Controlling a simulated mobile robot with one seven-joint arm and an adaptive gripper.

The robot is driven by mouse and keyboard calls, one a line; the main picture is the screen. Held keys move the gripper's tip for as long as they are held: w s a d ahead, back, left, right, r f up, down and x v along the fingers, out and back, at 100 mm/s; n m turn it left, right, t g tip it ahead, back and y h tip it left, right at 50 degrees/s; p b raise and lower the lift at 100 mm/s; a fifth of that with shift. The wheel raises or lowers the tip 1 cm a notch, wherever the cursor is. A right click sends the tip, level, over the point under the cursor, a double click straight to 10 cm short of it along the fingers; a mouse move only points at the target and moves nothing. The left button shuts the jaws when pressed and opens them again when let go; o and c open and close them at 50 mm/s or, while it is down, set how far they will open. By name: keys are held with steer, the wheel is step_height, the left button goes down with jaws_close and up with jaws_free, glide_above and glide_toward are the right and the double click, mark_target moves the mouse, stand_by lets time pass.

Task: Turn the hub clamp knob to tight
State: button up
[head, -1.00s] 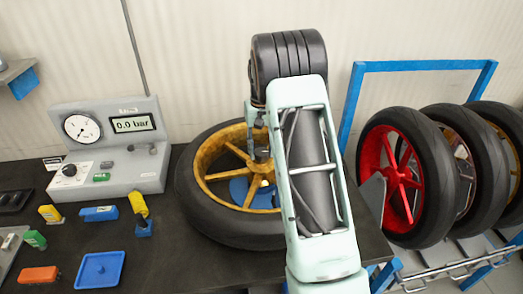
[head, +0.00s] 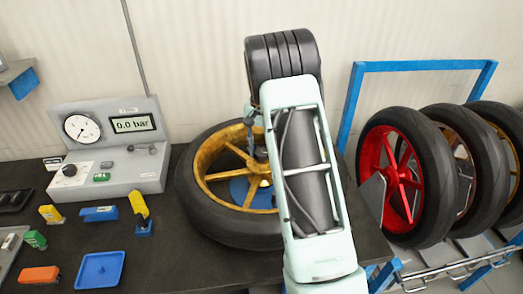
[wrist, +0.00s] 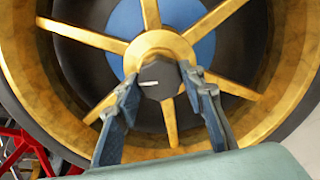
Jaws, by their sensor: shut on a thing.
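The hub clamp knob (wrist: 158,80) is a dark, many-sided knob at the centre of the gold wheel hub (wrist: 163,48) in the wrist view. A short white mark on its face lies nearly level, toward the left side of the picture. My gripper (wrist: 160,77) is shut on the knob, one finger on each side. The gold-rimmed wheel (head: 203,205) lies on the dark bench in the head view, with a blue disc (head: 238,190) beneath its spokes. My arm covers the wheel's right part and hides the knob there.
A grey gauge panel (head: 120,180) reading 0.0 bar stands at left. A blue tray (head: 100,270), yellow tool (head: 140,205) and several small items lie on the bench's left. A blue rack (head: 425,66) with a red-rimmed wheel (head: 400,178) and others stands right.

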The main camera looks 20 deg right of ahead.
mark_target(261, 152)
steer(key=o, duration=1.2)
steer(key=shift+c, duration=0.2)
step_height(261, 152, up, 12)
